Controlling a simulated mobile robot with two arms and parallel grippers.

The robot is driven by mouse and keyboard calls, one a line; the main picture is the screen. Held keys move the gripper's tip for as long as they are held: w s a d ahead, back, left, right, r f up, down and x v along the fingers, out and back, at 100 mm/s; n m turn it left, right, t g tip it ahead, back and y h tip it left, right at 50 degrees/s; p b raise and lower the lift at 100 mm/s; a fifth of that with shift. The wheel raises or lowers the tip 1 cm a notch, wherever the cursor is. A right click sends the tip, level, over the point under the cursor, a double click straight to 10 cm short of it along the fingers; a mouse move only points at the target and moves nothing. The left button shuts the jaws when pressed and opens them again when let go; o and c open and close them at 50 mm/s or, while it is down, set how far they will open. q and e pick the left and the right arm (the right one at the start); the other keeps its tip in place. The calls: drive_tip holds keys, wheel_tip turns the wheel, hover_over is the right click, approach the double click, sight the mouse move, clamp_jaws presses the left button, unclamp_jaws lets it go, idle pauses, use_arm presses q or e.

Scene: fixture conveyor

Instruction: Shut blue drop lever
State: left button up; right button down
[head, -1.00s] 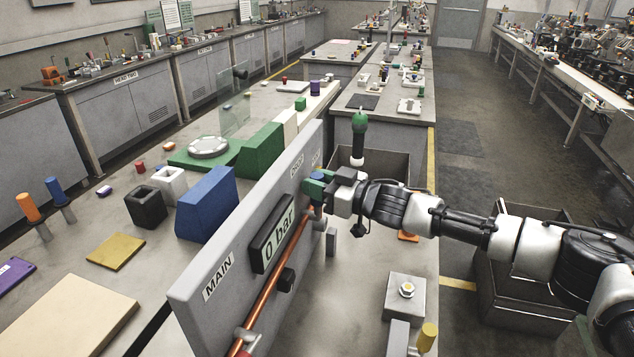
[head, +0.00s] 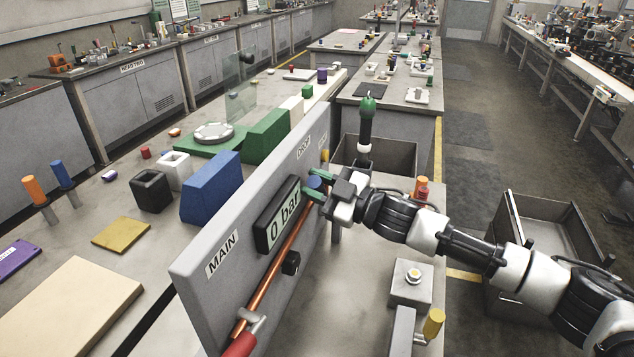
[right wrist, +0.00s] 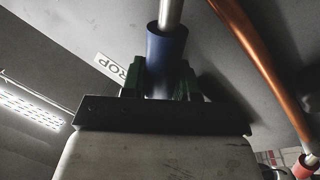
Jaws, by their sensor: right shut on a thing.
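The blue drop lever (head: 314,182) is on the grey panel (head: 228,262), near the DROP label (head: 303,147). My right gripper (head: 316,189) is shut on its blue sleeve. In the right wrist view the blue sleeve (right wrist: 166,50) sits between the green fingers of my right gripper (right wrist: 160,82), with a bare metal rod (right wrist: 171,14) coming out of it. The DROP label (right wrist: 119,72) is close beside it. In the head view the lever is partly hidden by the fingers. My left gripper is not in view.
A copper pipe (head: 272,272) runs along the panel, with a red handle (head: 240,345) at its near end. The gauge (head: 280,222) reads 0 bar. A green-topped post (head: 366,122) stands beyond my gripper. A grey block (head: 411,283) and yellow knob (head: 433,323) stand to the right.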

idle(0.4)
drive_tip(key=c, duration=0.8)
unclamp_jaws()
drive_tip(key=shift+f, duration=0.1)
drive_tip(key=shift+c, duration=0.2)
